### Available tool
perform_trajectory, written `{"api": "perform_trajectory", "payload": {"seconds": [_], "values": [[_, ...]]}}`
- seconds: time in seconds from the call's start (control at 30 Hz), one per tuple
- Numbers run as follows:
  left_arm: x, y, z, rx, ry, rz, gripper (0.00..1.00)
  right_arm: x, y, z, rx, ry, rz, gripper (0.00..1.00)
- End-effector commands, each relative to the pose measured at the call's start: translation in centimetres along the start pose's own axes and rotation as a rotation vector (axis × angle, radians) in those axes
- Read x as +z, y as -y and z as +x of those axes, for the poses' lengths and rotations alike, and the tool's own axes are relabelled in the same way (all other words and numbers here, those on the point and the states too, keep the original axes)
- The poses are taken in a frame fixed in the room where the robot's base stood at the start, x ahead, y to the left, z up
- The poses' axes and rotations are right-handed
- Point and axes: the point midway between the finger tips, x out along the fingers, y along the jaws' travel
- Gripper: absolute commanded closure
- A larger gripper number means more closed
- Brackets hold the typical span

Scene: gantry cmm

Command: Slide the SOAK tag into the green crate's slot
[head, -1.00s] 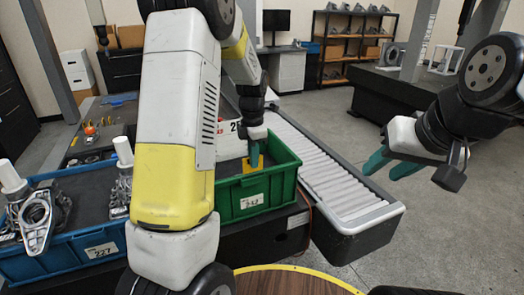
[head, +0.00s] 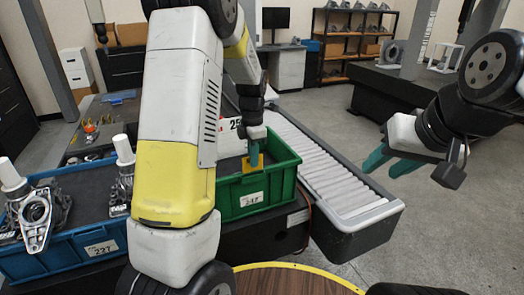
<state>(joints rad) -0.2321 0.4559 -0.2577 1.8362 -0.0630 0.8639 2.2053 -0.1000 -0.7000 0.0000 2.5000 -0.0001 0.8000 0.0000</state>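The green crate (head: 228,205) stands just right of my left arm, with a white label on its front wall. A small yellow tag (head: 253,166) appears upright over the crate's opening, behind the front rim. Any writing on it is too small to read. My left gripper (head: 254,153) points down with its teal fingers at the tag's upper part and appears shut on it. I cannot tell whether the tag's lower edge touches the crate, and no slot is clearly visible. My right gripper (head: 388,163) is open and empty, well to the right, above the floor.
A blue crate (head: 60,258) with metal castings stands at the left. A roller conveyor (head: 335,180) runs along the green crate's right side. A round wooden surface with a yellow rim (head: 290,282) lies in front. My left arm hides part of the bench.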

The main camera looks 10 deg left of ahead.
Motion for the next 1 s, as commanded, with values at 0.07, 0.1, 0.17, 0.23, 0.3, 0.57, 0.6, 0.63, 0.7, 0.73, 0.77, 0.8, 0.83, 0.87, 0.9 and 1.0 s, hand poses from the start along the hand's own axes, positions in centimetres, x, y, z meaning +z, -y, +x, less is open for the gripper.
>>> {"api": "perform_trajectory", "payload": {"seconds": [0.07,0.1,0.17,0.23,0.3,0.57,0.6,0.63,0.7,0.73,0.77,0.8,0.83,0.87,0.9,1.0], "values": [[0.01,0.0,0.0,0.0,0.0,0.0,1.0,0.0,0.0,0.0,0.0,0.0,0.0,0.6],[0.01,0.0,0.0,0.0,0.0,0.0,1.0,0.0,0.0,0.0,0.0,0.0,0.0,0.6],[0.01,0.0,0.0,0.0,0.0,0.0,1.0,0.0,0.0,0.0,0.0,0.0,0.0,0.6],[0.01,-0.01,0.0,0.0,0.0,0.0,1.0,0.0,0.0,0.0,0.0,0.0,0.0,0.6],[0.01,-0.01,0.0,0.0,0.0,0.0,1.0,0.0,0.0,0.0,0.0,0.0,0.0,0.6],[0.0,0.0,0.45,0.0,0.0,0.0,1.0,0.0,0.0,0.0,0.0,0.0,0.0,0.6],[0.0,0.0,0.57,0.0,0.0,0.0,1.0,0.0,0.0,0.0,0.0,0.0,0.0,0.6],[0.01,0.0,0.65,0.0,0.0,0.0,1.0,0.0,0.0,0.0,0.0,0.0,0.0,0.6],[0.01,0.0,0.79,0.0,0.0,0.0,1.0,0.0,0.0,0.0,0.0,0.0,0.0,0.6],[0.01,0.0,0.83,0.0,0.0,0.0,1.0,0.0,0.0,0.0,0.0,0.0,0.0,0.6],[0.01,0.0,0.84,0.0,0.0,0.0,1.0,0.0,0.0,0.0,0.0,0.0,0.0,0.6],[0.01,0.0,0.85,0.0,0.0,0.0,1.0,0.0,0.0,0.0,0.0,0.0,0.0,0.6],[0.02,0.0,0.84,0.0,0.0,0.0,1.0,0.0,0.0,0.0,0.0,0.0,0.0,0.6],[0.02,0.0,0.84,0.0,0.0,0.0,1.0,0.0,0.0,0.0,0.0,0.0,0.0,0.6],[0.02,0.0,0.83,0.0,0.0,0.0,1.0,0.0,0.0,0.0,0.0,0.0,0.0,0.6],[0.02,-0.01,0.82,0.0,0.0,0.0,1.0,0.0,0.0,0.0,0.0,0.0,0.0,0.6]]}}
